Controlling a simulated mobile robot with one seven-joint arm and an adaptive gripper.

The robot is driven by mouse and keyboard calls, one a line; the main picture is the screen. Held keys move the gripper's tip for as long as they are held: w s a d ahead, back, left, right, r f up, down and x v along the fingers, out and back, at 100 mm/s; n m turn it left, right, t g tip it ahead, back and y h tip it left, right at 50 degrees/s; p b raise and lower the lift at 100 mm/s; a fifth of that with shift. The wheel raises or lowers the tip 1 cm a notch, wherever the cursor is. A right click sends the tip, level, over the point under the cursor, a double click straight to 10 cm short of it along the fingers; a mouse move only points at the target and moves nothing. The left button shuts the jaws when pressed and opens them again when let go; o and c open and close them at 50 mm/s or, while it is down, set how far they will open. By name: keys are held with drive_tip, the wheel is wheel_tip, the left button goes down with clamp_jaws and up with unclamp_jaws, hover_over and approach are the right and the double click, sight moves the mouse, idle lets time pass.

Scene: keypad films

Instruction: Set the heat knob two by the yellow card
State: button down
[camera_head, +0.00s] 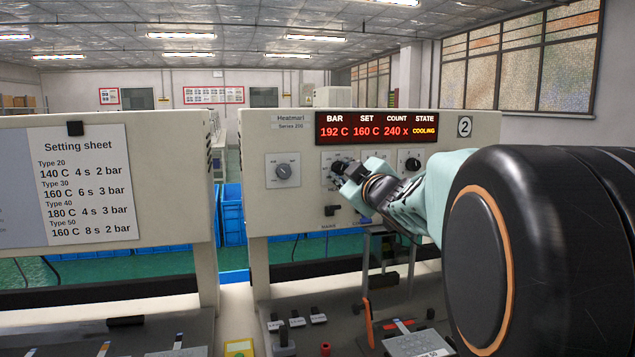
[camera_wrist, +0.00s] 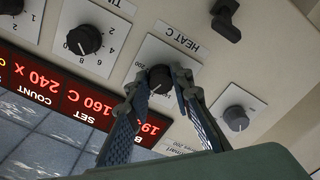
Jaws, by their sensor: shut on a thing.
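The Heatmari machine (camera_head: 262,215) with the number 2 sign has a HEAT C knob on its panel. In the wrist view the black heat knob (camera_wrist: 159,77) sits between the fingertips, below the HEAT C label. My gripper (camera_head: 345,172) is shut on this knob; its fingertips also show in the wrist view (camera_wrist: 158,86). The fingers hide part of the dial, and I cannot read its pointer. The red display (camera_head: 376,127) reads BAR 192 C, SET 160 C, COUNT 240 x, STATE COOLING. A yellow-edged card (camera_head: 239,347) lies on the bench at the bottom, its print unreadable.
A setting sheet (camera_head: 88,185) on the left machine lists types 20 to 50. A grey dial (camera_wrist: 236,118) and the time knob (camera_wrist: 84,40) flank the heat knob. A black lever (camera_wrist: 226,20) sticks out nearby. Small parts and an orange-handled tool (camera_head: 368,322) stand below.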

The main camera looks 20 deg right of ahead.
sight(340, 125)
drive_tip(key=shift+r+n+b, duration=0.1)
drive_tip(key=shift+n+b, duration=0.7)
drive_tip(key=shift+n, duration=0.9)
drive_tip(key=c, duration=1.7)
unclamp_jaws()
wheel_tip(340, 125, up, 8)
drive_tip(key=shift+s+d+f, duration=0.1)
drive_tip(key=shift+s+f, duration=0.05)
drive_tip(key=shift+f, duration=0.05)
drive_tip(key=shift+w+r, duration=0.2)
drive_tip(key=shift+r, duration=1.05)
